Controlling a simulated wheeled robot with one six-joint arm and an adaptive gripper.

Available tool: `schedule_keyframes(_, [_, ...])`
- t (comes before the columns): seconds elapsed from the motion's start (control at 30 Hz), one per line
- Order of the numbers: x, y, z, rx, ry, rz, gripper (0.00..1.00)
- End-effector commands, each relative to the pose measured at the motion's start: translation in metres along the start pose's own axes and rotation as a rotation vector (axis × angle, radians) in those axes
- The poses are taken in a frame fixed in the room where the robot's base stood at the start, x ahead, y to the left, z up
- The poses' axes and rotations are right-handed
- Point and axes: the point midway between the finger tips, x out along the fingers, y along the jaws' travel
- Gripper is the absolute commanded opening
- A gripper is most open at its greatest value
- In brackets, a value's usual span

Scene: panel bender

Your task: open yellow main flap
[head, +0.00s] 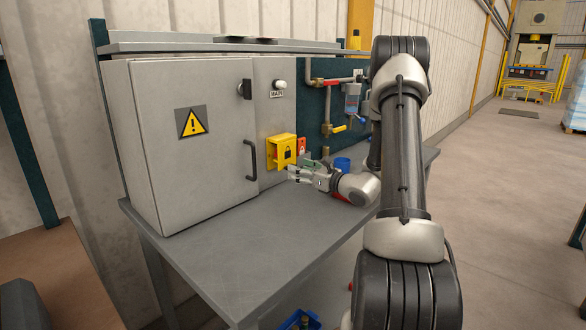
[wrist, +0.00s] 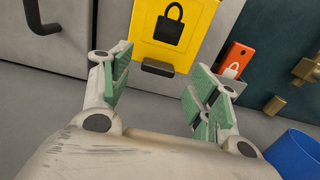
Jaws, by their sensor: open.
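The yellow flap (head: 284,151) with a black padlock sign is on the front of the grey cabinet's right part, below a MAIN label (head: 277,94). In the wrist view the flap (wrist: 190,52) is ahead of my gripper, with a dark lip (wrist: 157,68) at its lower edge. My gripper (head: 291,174) is close in front of and below the flap. In the wrist view my gripper (wrist: 158,76) is open with nothing between its green-padded fingers. The lip shows between the fingertips. I cannot tell whether they touch it.
A red lock tag (wrist: 234,60) is right of the flap. A blue cup (head: 342,164) stands on the grey bench (head: 262,250). The cabinet door (head: 185,140) has a dark handle (head: 251,160) left of the flap. Pipes and valves (head: 325,110) are on the panel to the right. The bench front is clear.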

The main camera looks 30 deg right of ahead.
Motion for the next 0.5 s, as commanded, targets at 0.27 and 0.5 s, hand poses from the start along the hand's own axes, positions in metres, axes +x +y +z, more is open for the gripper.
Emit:
schedule_keyframes(0.27, [0.031,0.001,0.000,0.000,0.000,0.002,0.61])
schedule_keyframes(0.5, [0.033,0.001,0.000,0.000,0.001,0.002,0.61])
